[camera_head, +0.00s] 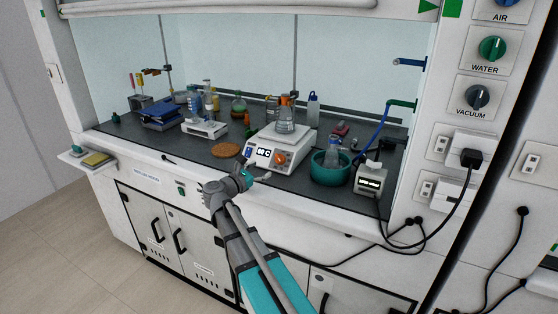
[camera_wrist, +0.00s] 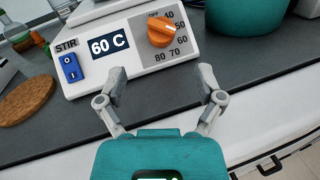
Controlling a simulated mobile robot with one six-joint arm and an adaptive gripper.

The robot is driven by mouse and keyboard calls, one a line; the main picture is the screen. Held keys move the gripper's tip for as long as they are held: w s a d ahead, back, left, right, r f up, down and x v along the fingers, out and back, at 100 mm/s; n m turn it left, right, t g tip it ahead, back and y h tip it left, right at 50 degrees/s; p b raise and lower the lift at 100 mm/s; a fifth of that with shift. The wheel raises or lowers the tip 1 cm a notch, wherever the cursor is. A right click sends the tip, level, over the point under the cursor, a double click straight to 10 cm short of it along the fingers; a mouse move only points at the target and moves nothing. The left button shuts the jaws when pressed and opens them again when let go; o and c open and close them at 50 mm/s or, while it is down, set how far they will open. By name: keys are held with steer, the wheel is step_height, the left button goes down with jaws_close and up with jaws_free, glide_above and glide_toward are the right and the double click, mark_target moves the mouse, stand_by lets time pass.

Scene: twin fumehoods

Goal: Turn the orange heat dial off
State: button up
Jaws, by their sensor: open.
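The orange heat dial (camera_wrist: 161,31) is on the front panel of a white hotplate stirrer (camera_wrist: 212,44). Numbers from 40 to 80 and the word OFF ring it. The display (camera_wrist: 108,44) beside it reads 60 C. In the head view the dial (camera_head: 281,159) shows small on the hotplate, which bears a flask (camera_head: 285,118). My gripper (camera_wrist: 161,82) is open and empty, in front of and below the dial, with a gap to it. It also shows in the head view (camera_head: 257,176) at the hood's front edge.
A blue STIR switch (camera_wrist: 70,67) sits left of the display. A teal bowl (camera_head: 330,168) stands right of the hotplate and a cork mat (camera_head: 226,150) left. A small device (camera_head: 371,180) with a cable is further right. The bench before the dial is clear.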

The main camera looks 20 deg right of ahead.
mark_target(278, 159)
steer(key=x, duration=0.8)
steer(key=shift+w+d, duration=0.1)
steer(key=shift+d, duration=0.15)
